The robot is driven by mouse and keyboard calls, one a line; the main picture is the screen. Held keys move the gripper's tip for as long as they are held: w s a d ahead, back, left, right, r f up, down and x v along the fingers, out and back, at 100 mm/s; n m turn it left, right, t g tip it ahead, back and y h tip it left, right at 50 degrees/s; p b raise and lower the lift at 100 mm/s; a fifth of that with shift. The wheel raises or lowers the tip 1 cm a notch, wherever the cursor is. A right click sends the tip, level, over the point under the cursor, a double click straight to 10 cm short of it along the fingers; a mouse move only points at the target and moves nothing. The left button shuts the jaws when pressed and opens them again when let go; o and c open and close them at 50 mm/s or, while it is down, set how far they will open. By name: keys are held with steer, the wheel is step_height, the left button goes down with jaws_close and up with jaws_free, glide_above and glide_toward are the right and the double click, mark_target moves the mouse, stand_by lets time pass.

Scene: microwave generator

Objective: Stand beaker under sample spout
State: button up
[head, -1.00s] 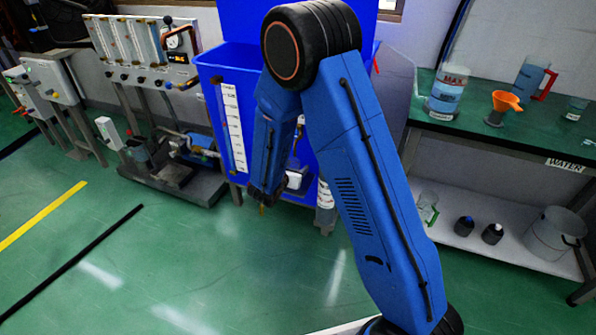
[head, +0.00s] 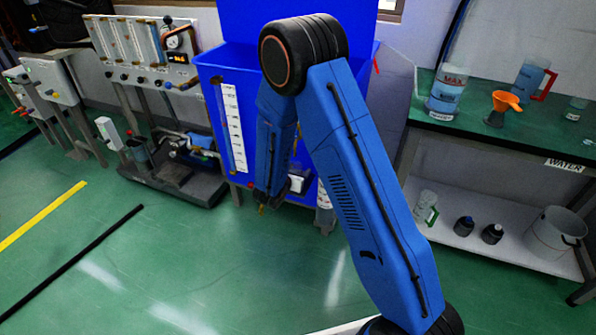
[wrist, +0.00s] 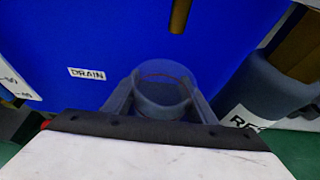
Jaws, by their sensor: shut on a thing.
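In the wrist view my gripper (wrist: 164,98) is shut on a clear, round beaker (wrist: 166,88), with one grey finger on each side of it. The beaker's open rim faces the camera, and it looks empty. A brass-brown sample spout (wrist: 180,16) hangs in front of the blue wall, above and slightly right of the beaker in the picture. A gap shows between spout and rim; I cannot tell their distance in depth. In the head view my forearm hides the beaker.
The blue tank (head: 218,110) fills the space ahead and carries a DRAIN label (wrist: 87,74). A grey labelled container (wrist: 262,92) stands close on the right in the wrist view. A green-topped bench (head: 470,128) stands at right. Open green floor (head: 200,270) lies in front.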

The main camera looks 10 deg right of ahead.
steer(key=o, duration=1.2)
steer(key=shift+f, duration=0.1)
steer(key=v, duration=1.2)
steer(key=shift+a, duration=0.1)
